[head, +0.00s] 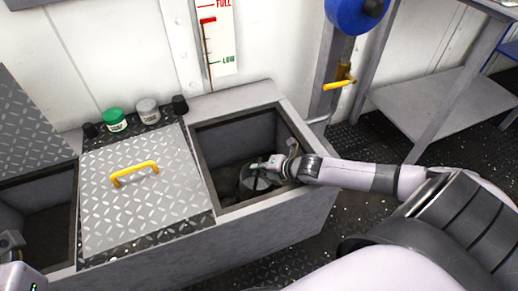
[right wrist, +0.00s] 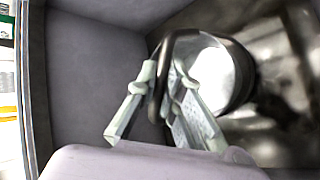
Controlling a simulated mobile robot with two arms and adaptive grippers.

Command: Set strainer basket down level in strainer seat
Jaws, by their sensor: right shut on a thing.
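The strainer basket (head: 252,182) is a round, dark-rimmed grey vessel inside the right-hand open well, partly hidden by my gripper. In the right wrist view the basket (right wrist: 218,72) shows its pale inside and a dark looped handle (right wrist: 158,88). My right gripper (head: 262,166) reaches down into the well. Its pale fingers, also in the right wrist view (right wrist: 162,115), are shut on the handle. The strainer seat cannot be made out; I cannot tell whether the basket touches the well floor. Part of my left gripper (head: 10,241) shows at the left edge, fingertips not clear.
A green-lidded jar (head: 115,120) and grey jar (head: 148,111) stand behind. A level gauge (head: 217,40) hangs above.

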